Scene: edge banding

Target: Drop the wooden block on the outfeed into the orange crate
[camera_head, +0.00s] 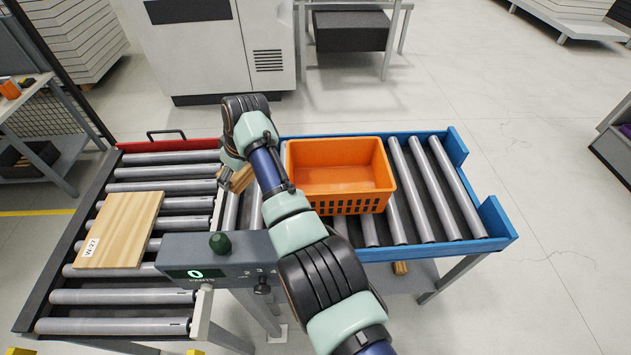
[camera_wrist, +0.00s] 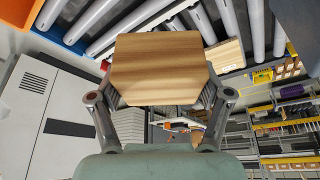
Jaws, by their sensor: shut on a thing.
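My gripper (camera_head: 232,176) is shut on a small wooden block (camera_wrist: 157,68), with one finger on each side of it in the wrist view. In the head view the block (camera_head: 240,179) is mostly hidden by my arm. It is held above the rollers, just left of the orange crate (camera_head: 340,174). The crate is open-topped, looks empty inside, and stands on the blue-framed roller conveyor. A corner of the crate (camera_wrist: 14,12) shows at the top left of the wrist view.
A larger wooden board (camera_head: 122,228) labelled W-27 lies on the left rollers. A grey control box (camera_head: 220,258) with a green knob stands in front. Bare rollers (camera_head: 435,190) lie right of the crate. A grey machine cabinet (camera_head: 225,50) stands behind.

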